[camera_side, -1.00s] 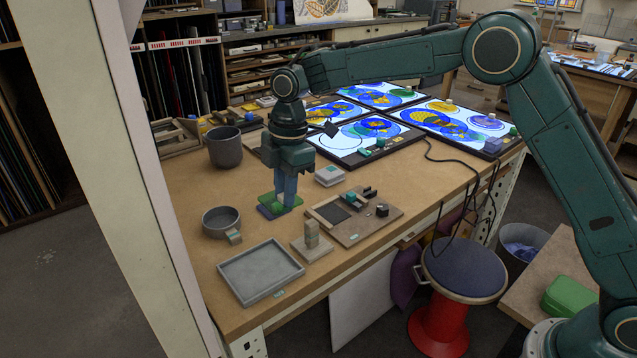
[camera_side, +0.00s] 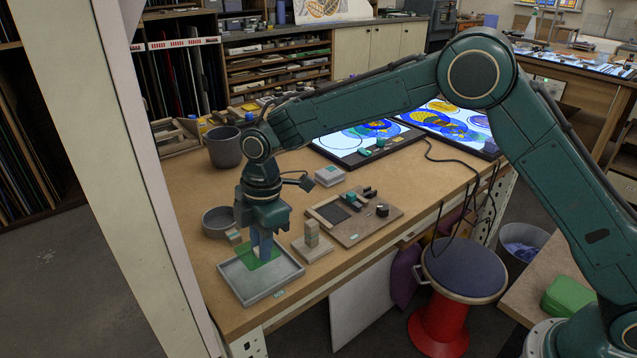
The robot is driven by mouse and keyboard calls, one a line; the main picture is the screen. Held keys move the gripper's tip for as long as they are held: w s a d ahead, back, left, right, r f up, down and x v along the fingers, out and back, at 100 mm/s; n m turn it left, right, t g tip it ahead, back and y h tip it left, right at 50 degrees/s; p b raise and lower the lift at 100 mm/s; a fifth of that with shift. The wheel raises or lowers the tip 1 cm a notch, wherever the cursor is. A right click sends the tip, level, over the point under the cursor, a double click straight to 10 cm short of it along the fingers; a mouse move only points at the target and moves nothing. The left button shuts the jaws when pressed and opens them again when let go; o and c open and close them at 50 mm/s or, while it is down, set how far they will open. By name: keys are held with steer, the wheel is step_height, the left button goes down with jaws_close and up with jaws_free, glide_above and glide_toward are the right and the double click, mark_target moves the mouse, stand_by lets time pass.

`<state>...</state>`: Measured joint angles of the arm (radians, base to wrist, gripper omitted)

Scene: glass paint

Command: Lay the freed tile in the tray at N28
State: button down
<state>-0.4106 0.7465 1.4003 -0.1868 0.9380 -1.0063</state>
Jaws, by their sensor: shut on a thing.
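My gripper (camera_side: 261,255) points down over the grey tray (camera_side: 262,287) at the front left of the bench. It is shut on a green glass tile (camera_side: 252,261). The tile shows flat around the fingertips, within the tray's outline toward its back. I cannot tell whether the tile touches the tray floor or hangs just above it. A small teal label sits at the tray's front right edge; its text is too small to read.
A round grey bowl (camera_side: 217,221) stands close behind the tray. A wooden block on a base (camera_side: 312,243) stands right of it, and a board with small fittings (camera_side: 362,228) lies further right. Lit glass panels (camera_side: 366,143) lie at the back.

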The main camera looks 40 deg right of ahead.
steer(key=shift+f, duration=1.9)
steer(key=shift+f, duration=0.55)
stand_by(1.0)
steer(key=c, duration=1.2)
jaws_free()
step_height(320, 180, up, 14)
steer(key=d, duration=0.1)
steer(key=shift+d+f, duration=0.15)
steer(key=shift+d, duration=0.2)
